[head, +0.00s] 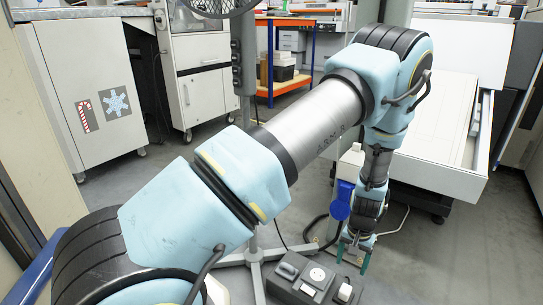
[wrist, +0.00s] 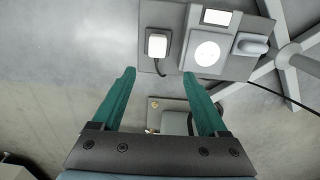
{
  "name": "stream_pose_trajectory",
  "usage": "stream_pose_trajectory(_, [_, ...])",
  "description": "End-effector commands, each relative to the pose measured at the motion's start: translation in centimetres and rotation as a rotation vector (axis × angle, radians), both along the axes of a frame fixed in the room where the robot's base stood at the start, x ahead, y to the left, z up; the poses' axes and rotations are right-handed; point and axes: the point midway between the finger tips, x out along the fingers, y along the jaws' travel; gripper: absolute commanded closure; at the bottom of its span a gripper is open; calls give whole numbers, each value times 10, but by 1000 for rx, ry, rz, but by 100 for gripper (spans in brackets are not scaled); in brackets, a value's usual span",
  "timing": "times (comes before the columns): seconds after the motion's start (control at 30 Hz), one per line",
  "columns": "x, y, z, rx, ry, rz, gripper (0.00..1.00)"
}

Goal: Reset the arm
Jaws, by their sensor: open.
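My arm crosses the head view from lower left to upper right, bends at the elbow and hangs down on the right. My gripper (head: 357,248) points down at its lower end, near a dark box with sockets or switches (head: 318,283). In the wrist view my gripper (wrist: 158,92) shows two green fingers spread apart with nothing between the tips. The dark box with white fittings (wrist: 178,62) lies beyond the fingertips there. I cannot tell the exact gap between them.
A stand with spread grey legs (head: 257,256) rises beside the box. A blue connector (head: 341,200) is close to my forearm. A white wheeled cabinet (head: 88,85) stands at left, a large white machine (head: 440,165) at right.

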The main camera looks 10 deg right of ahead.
Motion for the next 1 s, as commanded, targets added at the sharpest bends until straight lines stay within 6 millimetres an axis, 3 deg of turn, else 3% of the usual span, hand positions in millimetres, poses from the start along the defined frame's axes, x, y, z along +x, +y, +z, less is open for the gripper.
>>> stream_pose_trajectory(0.17, [42,40,60,-30,-2,104,24])
stream_pose_trajectory(0.3, [73,98,123,-57,-6,214,24])
stream_pose_trajectory(0.47, [88,174,187,-78,-23,331,24])
stream_pose_trajectory(0.6, [83,241,233,-86,-48,429,24])
stream_pose_trajectory(0.7, [73,282,257,-86,-69,488,24])
stream_pose_trajectory(1.0, [31,361,297,-66,-120,615,24])
